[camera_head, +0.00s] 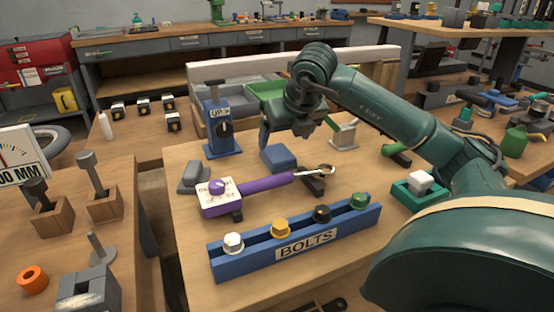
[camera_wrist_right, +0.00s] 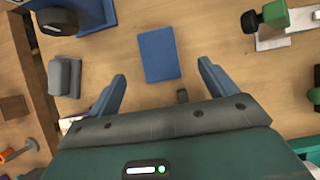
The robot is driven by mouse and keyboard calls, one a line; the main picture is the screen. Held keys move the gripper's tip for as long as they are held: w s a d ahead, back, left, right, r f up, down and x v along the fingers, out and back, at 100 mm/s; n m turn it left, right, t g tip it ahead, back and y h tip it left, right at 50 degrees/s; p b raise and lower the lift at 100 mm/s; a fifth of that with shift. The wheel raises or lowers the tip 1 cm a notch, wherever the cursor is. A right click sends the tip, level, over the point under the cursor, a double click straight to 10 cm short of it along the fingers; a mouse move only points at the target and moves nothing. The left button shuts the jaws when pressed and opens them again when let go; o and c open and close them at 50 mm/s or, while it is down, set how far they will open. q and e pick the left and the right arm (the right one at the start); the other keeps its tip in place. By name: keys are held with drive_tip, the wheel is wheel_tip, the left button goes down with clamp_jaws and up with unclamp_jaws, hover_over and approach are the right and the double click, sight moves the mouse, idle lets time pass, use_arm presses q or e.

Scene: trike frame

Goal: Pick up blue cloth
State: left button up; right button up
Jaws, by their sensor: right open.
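The blue cloth (camera_head: 281,160) lies as a small flat folded block on the wooden table, below my right gripper (camera_head: 287,134) in the head view. In the right wrist view the cloth (camera_wrist_right: 158,54) is a blue rectangle just beyond and between the two spread fingertips (camera_wrist_right: 162,72). My right gripper is open and empty, apart from the cloth. My left gripper is in neither view.
A blue stand marked UP (camera_head: 218,130) and a grey block (camera_head: 195,178) stand left of the cloth. A purple-handled torque wrench (camera_head: 262,188) lies in front, with a blue BOLTS rack (camera_head: 300,250) nearer. Grey-green bins (camera_head: 235,98) are behind.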

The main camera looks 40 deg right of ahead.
sight(278, 153)
drive_tip(key=b+x, duration=0.1)
drive_tip(key=x, duration=0.6)
drive_tip(key=shift+s+a, duration=0.1)
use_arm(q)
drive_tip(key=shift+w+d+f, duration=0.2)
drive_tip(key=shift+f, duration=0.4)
use_arm(e)
drive_tip(key=shift+c, duration=0.6)
drive_tip(key=shift+c, duration=0.9)
drive_tip(key=c, duration=0.8)
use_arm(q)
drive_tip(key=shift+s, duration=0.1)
use_arm(e)
drive_tip(key=shift+r+p, duration=0.35)
drive_tip(key=shift+r, duration=0.05)
wheel_tip(278, 153, up, 8)
drive_tip(key=p, duration=0.6)
drive_tip(key=shift+r+p, duration=0.2)
drive_tip(key=shift+p, duration=0.1)
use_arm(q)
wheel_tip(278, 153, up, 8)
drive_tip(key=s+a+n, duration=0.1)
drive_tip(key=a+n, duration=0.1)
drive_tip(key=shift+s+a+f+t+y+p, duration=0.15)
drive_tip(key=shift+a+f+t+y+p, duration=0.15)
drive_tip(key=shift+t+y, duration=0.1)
use_arm(e)
drive_tip(key=shift+r, duration=0.4)
